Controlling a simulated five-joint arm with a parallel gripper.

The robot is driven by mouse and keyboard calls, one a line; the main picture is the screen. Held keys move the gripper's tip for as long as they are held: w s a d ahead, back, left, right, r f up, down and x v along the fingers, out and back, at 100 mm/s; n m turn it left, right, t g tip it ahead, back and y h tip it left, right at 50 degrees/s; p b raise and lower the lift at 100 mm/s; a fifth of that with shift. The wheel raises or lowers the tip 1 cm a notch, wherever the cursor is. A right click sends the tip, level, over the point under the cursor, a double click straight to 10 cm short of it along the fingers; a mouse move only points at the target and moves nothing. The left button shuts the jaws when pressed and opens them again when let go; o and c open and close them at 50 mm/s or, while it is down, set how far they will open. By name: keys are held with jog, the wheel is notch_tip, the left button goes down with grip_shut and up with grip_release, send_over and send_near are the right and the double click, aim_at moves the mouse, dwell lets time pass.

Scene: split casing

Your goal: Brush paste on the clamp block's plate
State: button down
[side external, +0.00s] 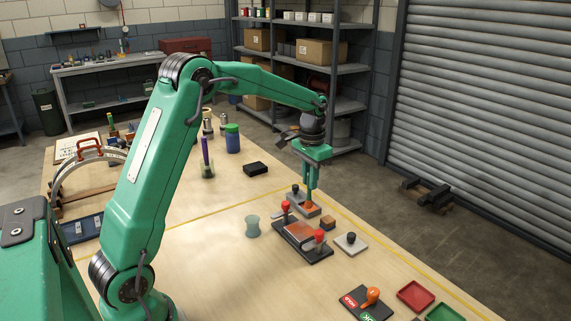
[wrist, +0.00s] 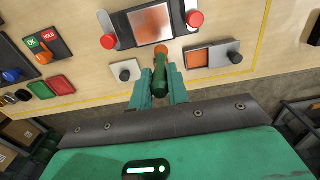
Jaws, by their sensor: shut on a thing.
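The clamp block (side external: 311,252) is a dark base with two red knobs. A shiny copper-coloured plate (side external: 301,233) lies between the knobs; the plate (wrist: 152,24) also shows near the top of the wrist view. My gripper (side external: 309,190) points down behind the clamp block, over a grey tray with an orange patch (side external: 311,208). In the wrist view my gripper (wrist: 159,82) is shut on a dark green handle (wrist: 158,76), apparently the brush.
A small orange-topped block (side external: 327,222) stands beside the clamp block. A light plate with a black knob (side external: 350,243) lies to the right. A pale green spool (side external: 252,226) stands to the left. Red (side external: 415,296) and green trays lie at front right.

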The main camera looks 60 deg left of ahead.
aim_at(310, 191)
jog(key=shift+r, duration=0.15)
jog(key=shift+r, duration=1.45)
jog(key=shift+f, duration=0.15)
jog(key=shift+f, duration=3.45)
jog(key=shift+f, duration=1)
jog(key=shift+s, duration=0.15)
jog(key=shift+s+r, duration=0.1)
jog(key=shift+s, duration=1.4)
jog(key=shift+s, duration=0.1)
jog(key=shift+s, duration=1.55)
